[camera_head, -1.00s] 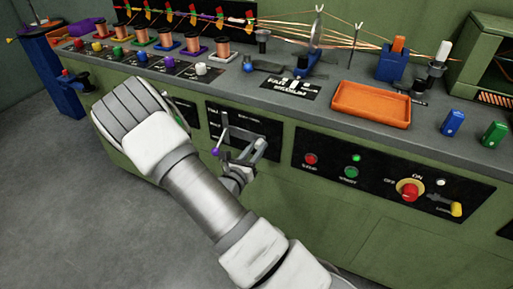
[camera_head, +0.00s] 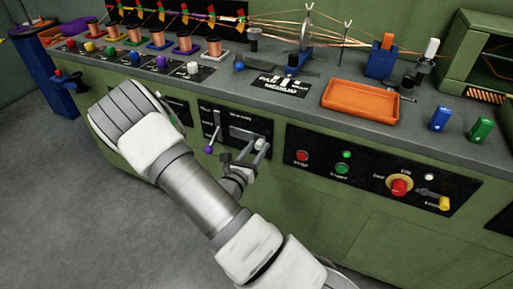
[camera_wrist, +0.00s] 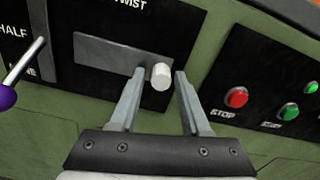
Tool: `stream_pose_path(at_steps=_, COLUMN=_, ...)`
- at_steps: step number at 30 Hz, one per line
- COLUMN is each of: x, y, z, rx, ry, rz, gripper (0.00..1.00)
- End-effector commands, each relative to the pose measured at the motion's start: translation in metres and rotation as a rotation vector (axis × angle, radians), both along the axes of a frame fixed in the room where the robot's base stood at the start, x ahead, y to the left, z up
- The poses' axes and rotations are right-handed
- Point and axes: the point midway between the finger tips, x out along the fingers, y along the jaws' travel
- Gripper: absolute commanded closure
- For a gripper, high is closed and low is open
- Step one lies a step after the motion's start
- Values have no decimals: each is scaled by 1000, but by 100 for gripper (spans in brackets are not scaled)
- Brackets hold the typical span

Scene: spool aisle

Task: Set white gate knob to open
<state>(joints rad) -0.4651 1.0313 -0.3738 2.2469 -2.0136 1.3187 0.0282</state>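A white cylindrical knob (camera_wrist: 161,76) sticks out at the right end of a grey plate (camera_wrist: 105,54) on a black panel lettered "TWIST" in the wrist view. It also shows small in the head view (camera_head: 260,144), partly behind my gripper. My gripper (camera_wrist: 160,78) is open in the wrist view, with one finger on each side of the knob. The knob sits between the fingertips, with a narrow gap on both sides. In the head view my gripper (camera_head: 246,155) is at the front of this panel. I cannot read a gate label.
A lever with a purple ball (camera_wrist: 6,97) is left of the knob. A red stop button (camera_wrist: 236,97) and green buttons are on the panel to the right. The counter above holds an orange tray (camera_head: 361,100) and several copper spools. The floor at left is clear.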

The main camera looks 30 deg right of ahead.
Motion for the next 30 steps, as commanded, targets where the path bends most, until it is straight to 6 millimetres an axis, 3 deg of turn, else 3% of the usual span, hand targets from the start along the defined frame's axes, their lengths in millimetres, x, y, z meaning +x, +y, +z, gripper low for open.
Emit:
stream_pose_path(at_steps=2, x=0, y=0, z=0, rx=-1, ry=-1, rz=0, gripper=38)
stream_pose_path(at_steps=14, x=-4, y=6, z=1, rx=-1, ry=-2, rz=0, gripper=38)
stream_pose_path(at_steps=20, x=-26, y=35, z=3, rx=-1, ry=2, rz=5, gripper=38)
stream_pose_path(at_steps=30, x=-77, y=101, z=2, rx=0, ry=1, rz=6, gripper=38)
